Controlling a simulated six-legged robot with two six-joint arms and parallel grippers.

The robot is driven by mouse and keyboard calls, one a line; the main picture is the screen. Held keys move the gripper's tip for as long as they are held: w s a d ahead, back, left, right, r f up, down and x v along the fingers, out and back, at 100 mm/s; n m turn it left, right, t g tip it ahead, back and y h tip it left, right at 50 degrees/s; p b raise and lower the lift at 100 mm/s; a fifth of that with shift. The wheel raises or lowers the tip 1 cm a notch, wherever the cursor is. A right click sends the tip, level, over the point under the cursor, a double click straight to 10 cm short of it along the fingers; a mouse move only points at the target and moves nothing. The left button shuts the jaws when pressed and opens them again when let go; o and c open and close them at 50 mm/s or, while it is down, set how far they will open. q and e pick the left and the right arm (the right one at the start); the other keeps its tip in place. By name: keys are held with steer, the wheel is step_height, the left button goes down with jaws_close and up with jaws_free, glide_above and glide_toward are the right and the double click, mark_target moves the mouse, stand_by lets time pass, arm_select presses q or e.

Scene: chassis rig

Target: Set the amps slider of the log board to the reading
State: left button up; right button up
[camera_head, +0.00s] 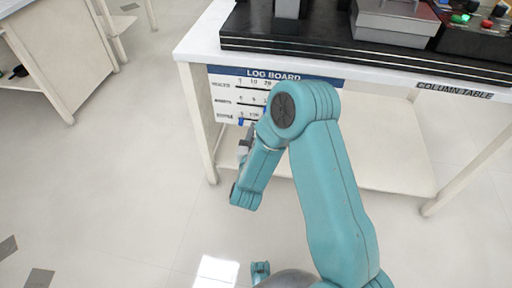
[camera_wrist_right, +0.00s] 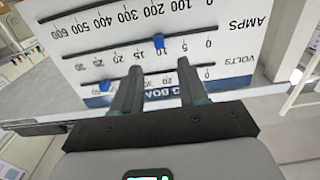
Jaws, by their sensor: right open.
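The log board (camera_head: 225,99) hangs on the front of the column table, partly hidden by my right arm. In the right wrist view the log board (camera_wrist_right: 230,35) appears upside down, with its rows of scales. The blue amps slider (camera_wrist_right: 158,41) sits on the middle line, close to the 10 mark. A second blue slider (camera_wrist_right: 105,86) is on the volts line. My right gripper (camera_wrist_right: 160,66) is open, its fingers pointing at the board. The amps slider shows between and just beyond the fingertips, not gripped. In the head view my right gripper (camera_head: 247,138) is partly hidden.
The column table (camera_head: 200,46) carries a black base with grey blocks and a panel with coloured knobs (camera_head: 461,18). A low shelf (camera_head: 385,176) lies under it. Another bench (camera_head: 62,50) stands at the far left. The floor between them is clear.

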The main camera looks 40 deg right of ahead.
steer(key=v, duration=0.8)
steer(key=shift+s+a+p, duration=0.2)
steer(key=shift+p, duration=0.2)
